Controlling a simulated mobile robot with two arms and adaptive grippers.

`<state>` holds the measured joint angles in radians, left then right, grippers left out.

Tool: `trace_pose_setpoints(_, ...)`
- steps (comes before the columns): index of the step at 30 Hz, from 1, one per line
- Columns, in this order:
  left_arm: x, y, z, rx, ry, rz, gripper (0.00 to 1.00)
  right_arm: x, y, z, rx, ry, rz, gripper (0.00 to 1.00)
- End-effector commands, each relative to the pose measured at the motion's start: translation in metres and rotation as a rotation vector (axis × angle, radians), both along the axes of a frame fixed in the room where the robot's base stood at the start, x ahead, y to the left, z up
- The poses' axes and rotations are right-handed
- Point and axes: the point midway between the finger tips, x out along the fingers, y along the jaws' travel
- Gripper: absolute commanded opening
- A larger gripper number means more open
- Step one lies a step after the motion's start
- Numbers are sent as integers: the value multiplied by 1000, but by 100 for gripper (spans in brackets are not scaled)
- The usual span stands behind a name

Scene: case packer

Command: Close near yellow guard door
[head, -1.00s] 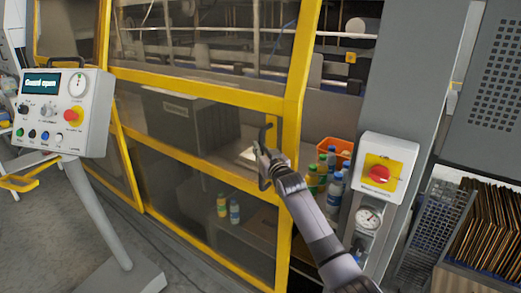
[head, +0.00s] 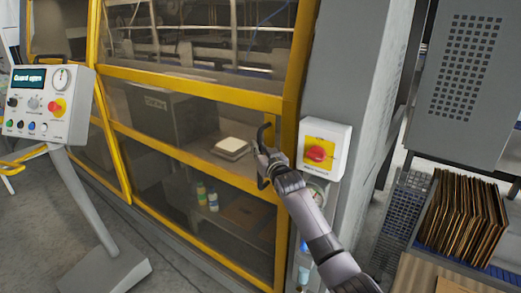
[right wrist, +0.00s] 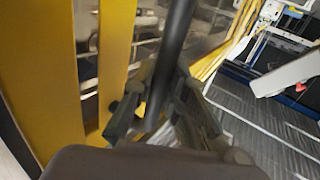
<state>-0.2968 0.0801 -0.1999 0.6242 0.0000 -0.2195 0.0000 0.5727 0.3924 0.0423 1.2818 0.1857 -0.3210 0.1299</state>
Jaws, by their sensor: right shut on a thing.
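The near yellow guard door (head: 190,92) is a yellow frame with clear panels. In the head view its right edge lies close against the grey machine post, with little or no gap showing. Its dark bar handle (head: 263,140) is on the right upright. My right gripper (head: 266,160) is at this handle. In the right wrist view the dark handle bar (right wrist: 176,45) runs between the fingers of my right gripper (right wrist: 165,100), which is shut on it. My left gripper is not in view.
A control panel (head: 45,105) reading "Guard open" stands at left on a grey stand. A crate of cardboard sheets (head: 465,225) stands at right. Bottles (head: 207,196) show behind the door.

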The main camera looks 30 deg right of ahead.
Motion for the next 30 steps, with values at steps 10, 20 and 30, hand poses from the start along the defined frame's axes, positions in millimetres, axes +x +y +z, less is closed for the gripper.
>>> trace_pose_setpoints(10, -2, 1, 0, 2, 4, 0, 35, 0, 0, 2, -2, -5, 0, 26)
trace_pose_setpoints(20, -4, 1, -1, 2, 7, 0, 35, 0, 0, 1, -2, -3, 0, 35)
trace_pose_setpoints(30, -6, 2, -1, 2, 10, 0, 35, -17, 4, -1, -1, -2, 1, 35)
